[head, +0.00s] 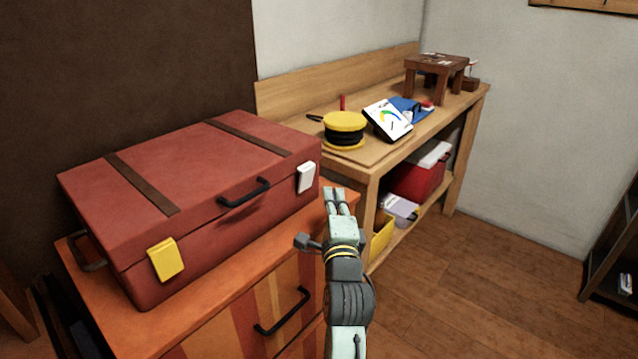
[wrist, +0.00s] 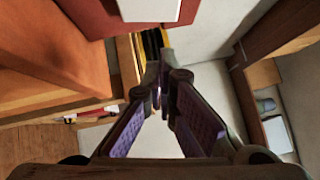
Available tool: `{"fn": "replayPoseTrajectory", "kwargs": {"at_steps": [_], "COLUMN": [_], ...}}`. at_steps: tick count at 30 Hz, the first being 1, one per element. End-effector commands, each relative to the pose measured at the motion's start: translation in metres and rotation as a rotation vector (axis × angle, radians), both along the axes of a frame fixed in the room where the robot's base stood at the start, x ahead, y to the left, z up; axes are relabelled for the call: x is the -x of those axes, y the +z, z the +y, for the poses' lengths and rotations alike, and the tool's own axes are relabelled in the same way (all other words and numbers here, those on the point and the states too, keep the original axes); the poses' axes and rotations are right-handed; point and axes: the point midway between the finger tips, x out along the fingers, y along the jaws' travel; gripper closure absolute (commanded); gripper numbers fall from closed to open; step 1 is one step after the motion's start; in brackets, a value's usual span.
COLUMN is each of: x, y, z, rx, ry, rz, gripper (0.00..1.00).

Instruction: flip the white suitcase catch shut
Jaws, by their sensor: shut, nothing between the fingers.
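The red suitcase (head: 200,190) lies with its lid down on an orange cabinet. Its white catch (head: 306,177) is at the right end of the front face, near the lid seam; I cannot tell how far its flap stands out. The catch shows as a pale block (wrist: 150,8) at the top edge of the wrist view, partly cut off. My gripper (head: 340,192) is shut and empty, to the right of and a little below the catch, apart from it. The closed fingertips (wrist: 162,75) also show in the wrist view.
A yellow catch (head: 165,259) and a black handle (head: 244,192) are on the suitcase front. The striped cabinet (head: 232,328) has a black drawer handle. Open floor lies to the right.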

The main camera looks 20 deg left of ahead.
Motion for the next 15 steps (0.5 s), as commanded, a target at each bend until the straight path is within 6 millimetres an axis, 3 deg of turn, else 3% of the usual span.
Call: {"fn": "replayPoseTrajectory", "kwargs": {"at_steps": [1,7,15], "x": [-0.009,-0.018,-0.022], "y": [0.005,0.010,0.010], "z": [0.004,0.031,0.040], "rx": [-0.002,-0.001,-0.001], "ry": [0.000,0.002,0.000], "rz": [0.000,0.000,0.000], "gripper": [1.00,1.00,1.00]}}
